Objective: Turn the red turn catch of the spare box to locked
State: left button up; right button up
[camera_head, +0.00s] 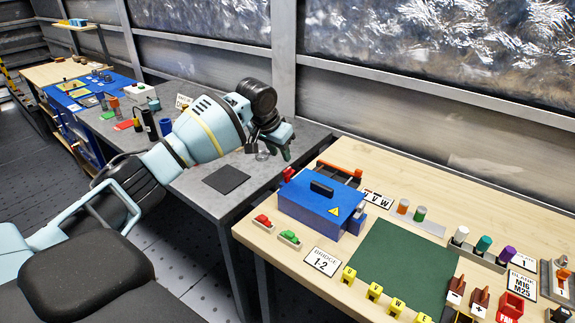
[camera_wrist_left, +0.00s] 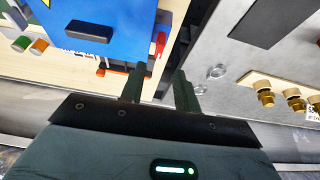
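A blue box (camera_head: 318,205) with a black handle and a yellow warning triangle on its lid stands on the wooden bench; no label naming it as the spare box is readable. A small red catch (camera_head: 288,174) shows at its back left side. In the left wrist view the red catch (camera_wrist_left: 160,43) sits at the right edge of the blue box (camera_wrist_left: 112,14). My left gripper (camera_head: 284,151) is above and behind the catch, apart from it. In the left wrist view its fingers (camera_wrist_left: 160,90) are spread with nothing between them. My right gripper is not in view.
A red piece (camera_head: 262,222) and a green piece (camera_head: 290,239) lie in front of the box. An orange-topped dark rack (camera_head: 338,173) stands behind it. A green mat (camera_head: 395,260) lies bare to its right. The grey table (camera_head: 200,150) adjoins the bench at left.

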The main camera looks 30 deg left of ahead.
aim_at(287, 169)
pick_arm(q)
jog(key=b+x, duration=0.1)
jog(key=x, duration=0.6)
jog(key=shift+w+f, duration=0.1)
jog(key=shift+f, duration=0.15)
jog(key=shift+c, duration=0.3)
grip_shut()
